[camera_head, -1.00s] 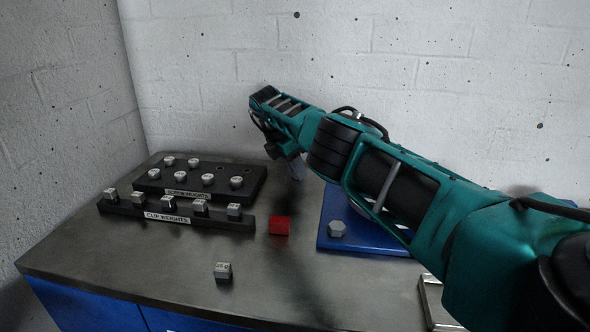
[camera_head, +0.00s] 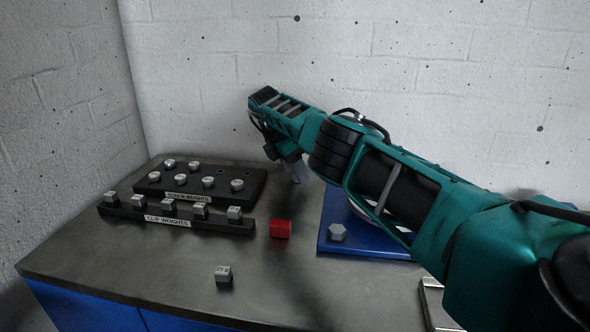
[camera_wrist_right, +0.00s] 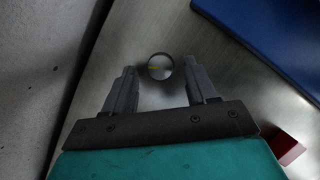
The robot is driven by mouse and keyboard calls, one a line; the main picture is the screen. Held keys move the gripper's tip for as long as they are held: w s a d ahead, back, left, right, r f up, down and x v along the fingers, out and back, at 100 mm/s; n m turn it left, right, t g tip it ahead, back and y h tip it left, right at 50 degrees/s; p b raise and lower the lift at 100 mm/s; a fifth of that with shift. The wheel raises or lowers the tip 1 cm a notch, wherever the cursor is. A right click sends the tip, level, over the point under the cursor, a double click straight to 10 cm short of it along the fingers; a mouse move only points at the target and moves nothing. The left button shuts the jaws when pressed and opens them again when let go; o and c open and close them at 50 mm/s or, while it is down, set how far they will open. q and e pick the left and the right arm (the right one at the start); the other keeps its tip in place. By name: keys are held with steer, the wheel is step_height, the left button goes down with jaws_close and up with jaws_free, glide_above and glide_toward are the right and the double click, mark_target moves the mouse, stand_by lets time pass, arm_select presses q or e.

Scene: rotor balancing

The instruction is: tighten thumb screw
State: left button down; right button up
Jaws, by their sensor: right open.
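My right gripper (camera_head: 298,171) is at the back of the bench, fingers pointing down, with the arm reaching across from the right. In the right wrist view the gripper (camera_wrist_right: 160,82) is open. A small round metallic piece (camera_wrist_right: 160,66) shows between and slightly beyond its fingertips, with a gap on each side; I cannot tell whether it is the thumb screw. This piece cannot be made out in the head view. A grey hexagonal piece (camera_head: 337,232) sits on the blue plate (camera_head: 330,247), much of which my arm hides. My left gripper is not in view.
A black screw-weight rack (camera_head: 250,190) and clip-weight rack (camera_head: 125,208) stand at the left, holding several weights. A red block (camera_head: 280,229) lies beside them. A loose grey weight (camera_head: 223,274) is near the front. The wall (camera_head: 220,70) is close behind the gripper.

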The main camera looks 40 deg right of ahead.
arm_select(q)
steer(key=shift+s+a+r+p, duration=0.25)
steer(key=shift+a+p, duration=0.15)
steer(key=shift+p, duration=0.2)
arm_select(e)
steer(key=v, duration=1.2)
steer(key=shift+r, duration=0.1)
step_height(320, 180, down, 4)
steer(key=s+d+n+t+y+b, duration=0.1)
steer(key=s+d+n+t+y, duration=0.15)
steer(key=n, duration=0.65)
steer(key=s+d+r+n+t+y+b, duration=0.1)
steer(key=s+d+r+n+t+b, duration=0.2)
steer(key=n, duration=0.6)
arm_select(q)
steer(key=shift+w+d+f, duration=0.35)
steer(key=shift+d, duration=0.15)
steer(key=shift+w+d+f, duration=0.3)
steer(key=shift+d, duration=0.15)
arm_select(e)
steer(key=x, duration=0.7)
steer(key=s+x, duration=0.1)
steer(key=x, duration=0.3)
steer(key=shift+a+f, duration=0.35)
steer(key=shift+f, duration=0.1)
steer(key=shift+c, duration=0.3)
